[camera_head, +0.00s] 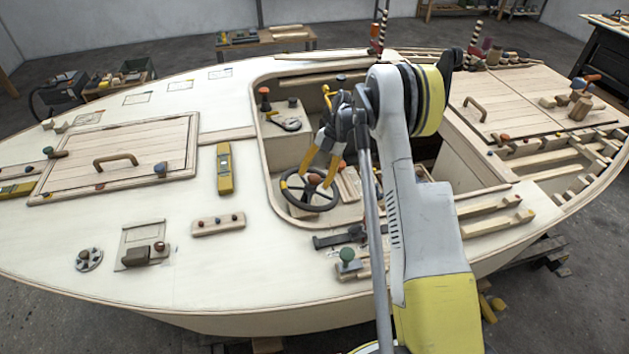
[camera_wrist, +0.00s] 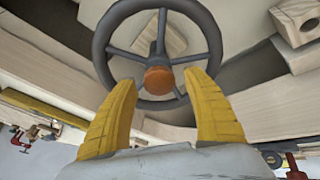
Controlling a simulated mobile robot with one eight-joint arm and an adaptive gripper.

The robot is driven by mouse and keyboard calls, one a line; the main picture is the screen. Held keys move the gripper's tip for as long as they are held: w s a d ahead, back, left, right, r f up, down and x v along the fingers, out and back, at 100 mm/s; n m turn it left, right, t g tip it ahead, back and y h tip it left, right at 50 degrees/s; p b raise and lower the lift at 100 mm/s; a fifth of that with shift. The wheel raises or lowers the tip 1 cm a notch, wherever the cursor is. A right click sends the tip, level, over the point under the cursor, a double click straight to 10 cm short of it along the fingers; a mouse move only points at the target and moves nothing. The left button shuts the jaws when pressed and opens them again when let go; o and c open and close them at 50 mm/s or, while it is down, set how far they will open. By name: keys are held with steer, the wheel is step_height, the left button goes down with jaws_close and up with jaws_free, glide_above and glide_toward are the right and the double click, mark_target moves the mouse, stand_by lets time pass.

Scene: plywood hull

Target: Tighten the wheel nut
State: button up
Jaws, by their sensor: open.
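The wheel (camera_head: 309,196) is a dark ring with spokes in the cockpit opening of the hull. Its nut is an orange-brown knob at the hub, seen in the head view (camera_head: 314,179) and in the wrist view (camera_wrist: 159,79). The wheel's rim also shows in the wrist view (camera_wrist: 101,42). My gripper (camera_head: 320,168) has two yellow fingers and reaches down over the wheel. In the wrist view my gripper (camera_wrist: 163,95) is open, with the fingers spread to either side below the nut. The fingers look apart from the nut. Part of the rim is hidden behind the fingers.
The cockpit edge (camera_head: 262,140) surrounds the wheel closely. A yellow level (camera_head: 225,168) lies on the deck to the left. A green knob (camera_head: 347,255) stands at the front.

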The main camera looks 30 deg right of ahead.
steer(key=c, duration=1.2)
